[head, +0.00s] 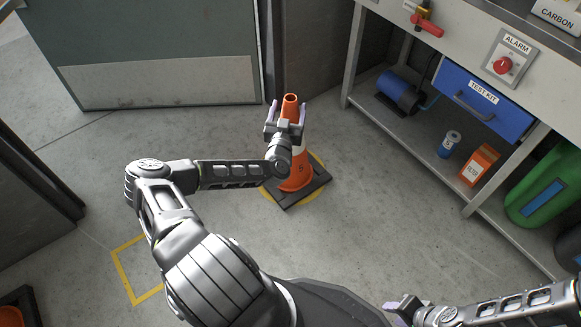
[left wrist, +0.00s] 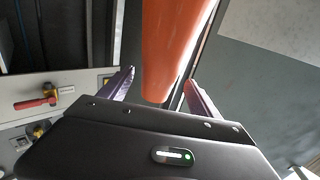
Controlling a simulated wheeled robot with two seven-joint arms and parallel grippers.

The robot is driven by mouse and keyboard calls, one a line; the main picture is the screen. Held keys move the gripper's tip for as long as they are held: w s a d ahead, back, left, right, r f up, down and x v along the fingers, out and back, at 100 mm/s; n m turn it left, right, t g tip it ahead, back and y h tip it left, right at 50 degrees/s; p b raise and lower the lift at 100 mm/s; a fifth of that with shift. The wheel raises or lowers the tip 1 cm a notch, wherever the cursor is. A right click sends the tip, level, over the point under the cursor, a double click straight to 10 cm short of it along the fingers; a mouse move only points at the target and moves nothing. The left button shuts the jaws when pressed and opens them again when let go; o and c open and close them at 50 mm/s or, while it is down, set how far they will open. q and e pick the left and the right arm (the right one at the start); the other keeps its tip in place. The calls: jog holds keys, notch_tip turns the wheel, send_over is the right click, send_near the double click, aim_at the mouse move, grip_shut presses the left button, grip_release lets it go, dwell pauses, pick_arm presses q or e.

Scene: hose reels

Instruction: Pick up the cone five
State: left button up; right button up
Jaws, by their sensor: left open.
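An orange traffic cone (head: 300,179) with a white band and a dark square base stands upright on a yellow floor mark. It carries a small dark marking that looks like a 5. My left gripper (head: 287,110) is open at the cone's top, with one finger on each side of it. In the left wrist view the orange cone (left wrist: 170,50) passes between the open fingers of the left gripper (left wrist: 160,88); I cannot tell if they touch it. My right gripper (head: 400,308) is at the bottom edge, away from the cone, its fingers only partly shown.
A workbench (head: 455,60) with a blue drawer (head: 485,97), red switch and lower shelf stands at the right. A grey door (head: 150,50) is behind on the left. A yellow floor outline (head: 125,270) is empty at lower left. Another orange object (head: 12,315) shows at the corner.

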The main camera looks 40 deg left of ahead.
aim_at(291, 99)
pick_arm(q)
jog(key=shift+w, duration=0.1)
jog(key=shift+w+a+f+b, duration=0.1)
jog(key=shift+w+a+b, duration=0.1)
jog(key=shift+w+b, duration=0.1)
jog(key=b+x, duration=0.1)
jog(key=x, duration=0.2)
jog(key=shift+w+b, duration=0.25)
jog(key=shift+b, duration=0.1)
jog(key=shift+w+a+r, duration=0.25)
jog(key=shift+w, duration=0.2)
jog(key=shift+c, duration=0.3)
grip_shut()
jog(key=shift+r, duration=0.15)
